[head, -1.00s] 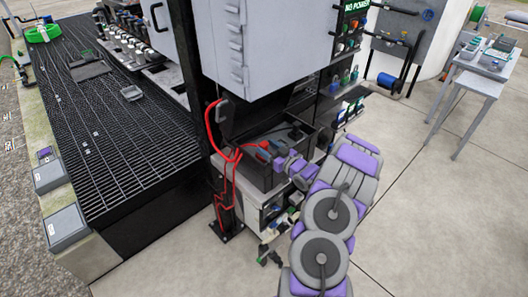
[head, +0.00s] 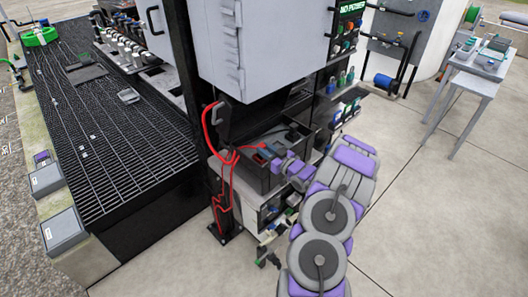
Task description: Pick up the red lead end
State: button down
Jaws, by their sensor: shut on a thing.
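The red lead (head: 227,170) hangs in loops on the dark post, and a strand of it runs right into the black tote (head: 262,182). My gripper (head: 270,156) reaches into the tote from the right, its small grey fingers at the strand's end. The gripper is shut on the red lead end, which is mostly hidden by the fingers and very small in the head view.
A grey cabinet (head: 255,50) overhangs the tote closely. The dark post (head: 216,190) stands left of it. Cluttered shelves (head: 345,110) are behind my arm. Open concrete floor (head: 430,200) lies to the right, with a small table (head: 470,80) further back.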

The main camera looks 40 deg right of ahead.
jog(key=shift+r, duration=0.4)
notch_tip(320, 180, up, 3)
jog(key=shift+a+f+p, duration=0.1)
jog(key=shift+f+p, duration=0.1)
jog(key=shift+p, duration=0.3)
jog(key=s+a, duration=0.3)
jog(key=s, duration=0.4)
jog(key=s+a+r+p, duration=0.1)
jog(key=s+a, duration=0.3)
jog(key=s, duration=0.3)
jog(key=shift+a+r, duration=0.15)
jog(key=shift+r, duration=0.15)
jog(key=shift+s, duration=0.1)
notch_tip(320, 180, up, 2)
jog(key=shift+r+p, duration=0.1)
jog(key=shift+p, duration=0.65)
